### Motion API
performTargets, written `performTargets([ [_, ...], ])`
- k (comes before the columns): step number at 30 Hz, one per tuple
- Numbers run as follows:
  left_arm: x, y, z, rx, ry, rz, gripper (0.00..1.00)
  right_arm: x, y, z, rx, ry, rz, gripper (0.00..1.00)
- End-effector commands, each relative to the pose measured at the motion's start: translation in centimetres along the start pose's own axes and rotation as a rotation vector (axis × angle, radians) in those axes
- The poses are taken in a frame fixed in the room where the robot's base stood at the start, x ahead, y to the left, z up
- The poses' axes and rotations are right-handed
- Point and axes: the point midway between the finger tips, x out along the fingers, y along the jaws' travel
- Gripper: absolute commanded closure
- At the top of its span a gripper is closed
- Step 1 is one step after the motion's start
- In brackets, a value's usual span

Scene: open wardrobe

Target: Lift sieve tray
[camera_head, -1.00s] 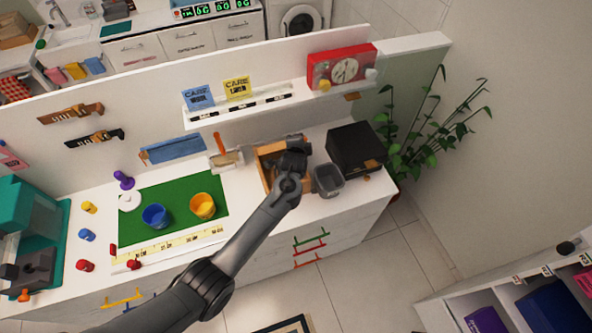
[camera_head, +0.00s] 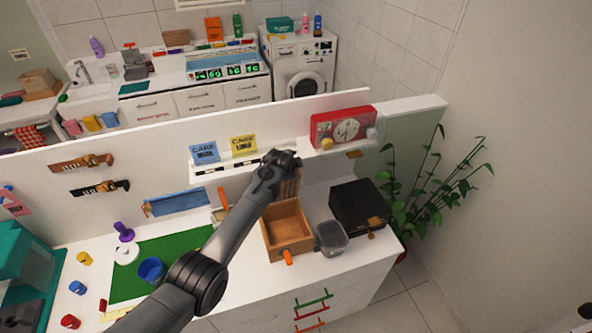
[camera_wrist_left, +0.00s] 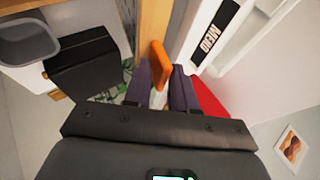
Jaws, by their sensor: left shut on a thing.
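The sieve tray (camera_head: 289,187), a brown ribbed wooden piece, is raised and stands steeply tilted above the back of an open wooden box (camera_head: 287,231). My left gripper (camera_head: 282,160) is over the tray's upper end and hides part of it. In the left wrist view, my left gripper (camera_wrist_left: 160,88) is shut on an orange handle (camera_wrist_left: 158,62) that joins the wooden tray edge (camera_wrist_left: 153,25). The box below looks empty and has its own orange handle (camera_head: 287,257) at the front. My right gripper is not in view.
A grey bin (camera_head: 331,238) and a black box (camera_head: 359,206) stand right of the wooden box. A shelf (camera_head: 239,167) with cards and a red clock unit (camera_head: 342,127) is close behind my gripper. A green mat (camera_head: 126,284) lies left.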

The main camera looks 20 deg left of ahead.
Motion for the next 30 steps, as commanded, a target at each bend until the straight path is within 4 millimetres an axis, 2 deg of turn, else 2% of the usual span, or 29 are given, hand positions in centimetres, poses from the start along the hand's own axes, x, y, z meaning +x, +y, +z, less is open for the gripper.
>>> performTargets([
  [6,0.2,0.4,0.2,0.001,-0.003,0.004,1.00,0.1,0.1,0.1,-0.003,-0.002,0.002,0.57],
  [7,0.2,0.4,0.2,0.001,-0.003,0.005,0.73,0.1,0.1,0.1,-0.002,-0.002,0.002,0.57],
  [9,0.2,0.4,0.2,0.001,-0.003,0.005,0.64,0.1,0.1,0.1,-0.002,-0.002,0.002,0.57],
  [23,-0.2,0.2,0.0,0.001,-0.001,0.003,0.64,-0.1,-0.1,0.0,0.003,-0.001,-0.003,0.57],
  [30,-1.9,0.2,0.0,0.002,0.000,0.002,0.64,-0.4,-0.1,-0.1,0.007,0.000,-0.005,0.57],
])
